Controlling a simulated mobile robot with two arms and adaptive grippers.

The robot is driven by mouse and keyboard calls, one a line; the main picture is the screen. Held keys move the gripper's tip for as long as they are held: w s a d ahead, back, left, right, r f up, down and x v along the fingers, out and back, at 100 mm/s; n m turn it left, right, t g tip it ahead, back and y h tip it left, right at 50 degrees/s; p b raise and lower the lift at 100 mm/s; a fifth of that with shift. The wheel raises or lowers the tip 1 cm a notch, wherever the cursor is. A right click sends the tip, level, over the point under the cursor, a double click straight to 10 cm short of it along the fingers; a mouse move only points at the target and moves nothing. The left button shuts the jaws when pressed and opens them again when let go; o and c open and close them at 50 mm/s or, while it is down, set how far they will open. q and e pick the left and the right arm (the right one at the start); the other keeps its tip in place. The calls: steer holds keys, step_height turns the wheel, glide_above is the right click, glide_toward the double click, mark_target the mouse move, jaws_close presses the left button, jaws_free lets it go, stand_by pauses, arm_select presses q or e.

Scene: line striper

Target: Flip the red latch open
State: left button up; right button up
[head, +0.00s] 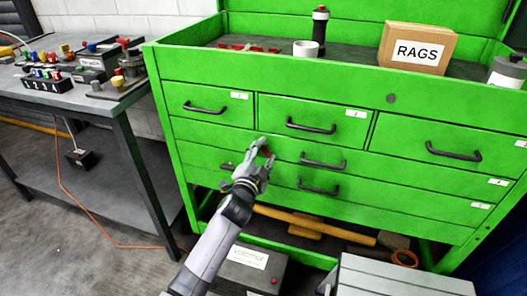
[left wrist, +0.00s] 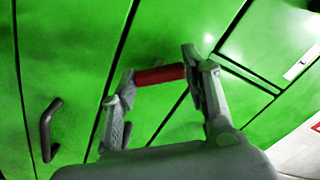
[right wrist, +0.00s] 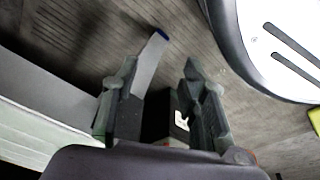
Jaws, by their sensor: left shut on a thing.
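A red, bar-shaped piece, which looks like the red latch (left wrist: 160,74), sits between the fingertips of my left gripper (left wrist: 162,80) in the left wrist view. The fingers press on its two ends, in front of the green drawer fronts. In the head view my left gripper (head: 256,150) is at the face of the green tool chest (head: 225,133), below the top drawers; only a speck of red shows there and the fingers hide the rest. My right gripper (right wrist: 155,100) shows only in the right wrist view, fingers apart with nothing clearly held, over the floor.
The chest has several drawers with black handles (head: 310,126). On top stand a RAGS box (head: 417,48), a white roll (head: 306,48) and a dark bottle (head: 319,30). A workbench (head: 75,98) with coloured switches is at left. A grey case (head: 400,280) stands low in front.

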arm_select(q)
steer(key=m, duration=0.7)
steer(key=shift+f+p, duration=0.1)
steer(key=shift+p, duration=0.2)
steer(key=shift+m, duration=0.4)
arm_select(e)
steer(key=shift+s+d+f, duration=0.15)
steer(key=shift+s+f, duration=0.85)
steer(key=shift+f, duration=0.1)
steer(key=shift+w+r, duration=0.1)
steer(key=shift+w, duration=0.25)
arm_select(q)
steer(key=o, duration=1.2)
steer(key=shift+c, duration=0.2)
arm_select(e)
steer(key=shift+s, duration=0.15)
